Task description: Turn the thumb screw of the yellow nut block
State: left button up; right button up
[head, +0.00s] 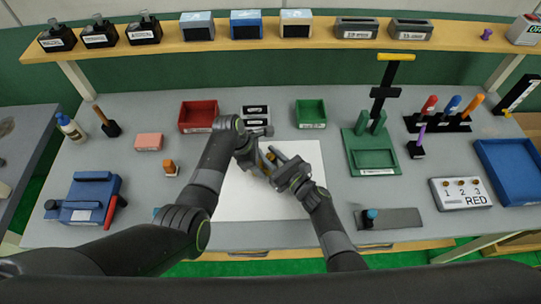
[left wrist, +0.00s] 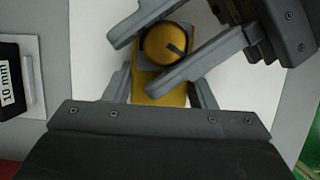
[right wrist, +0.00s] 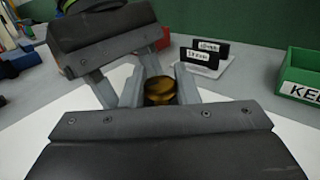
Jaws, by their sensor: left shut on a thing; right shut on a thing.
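The yellow nut block (left wrist: 160,90) stands over the white mat, seen from above in the left wrist view. Its round yellow thumb screw (left wrist: 161,46) with a dark mark is on top; the screw also shows in the right wrist view (right wrist: 159,90). My left gripper (head: 262,162) is shut on the block, one finger at each side. My right gripper (head: 272,160) comes in from the right and is shut on the thumb screw, its fingers on opposite sides of it. In the head view the grippers hide most of the block.
A white mat (head: 260,205) lies under both grippers. Behind stand a red bin (head: 198,116), black label holders (head: 256,112) and a green bin (head: 311,113). A green fixture (head: 375,150) stands right, a blue device (head: 88,200) far left.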

jog(key=shift+m+t+h, duration=0.3)
jog(key=shift+h, duration=0.1)
jog(key=o, duration=0.9)
jog(key=v, duration=1.2)
jog(key=shift+o, duration=0.2)
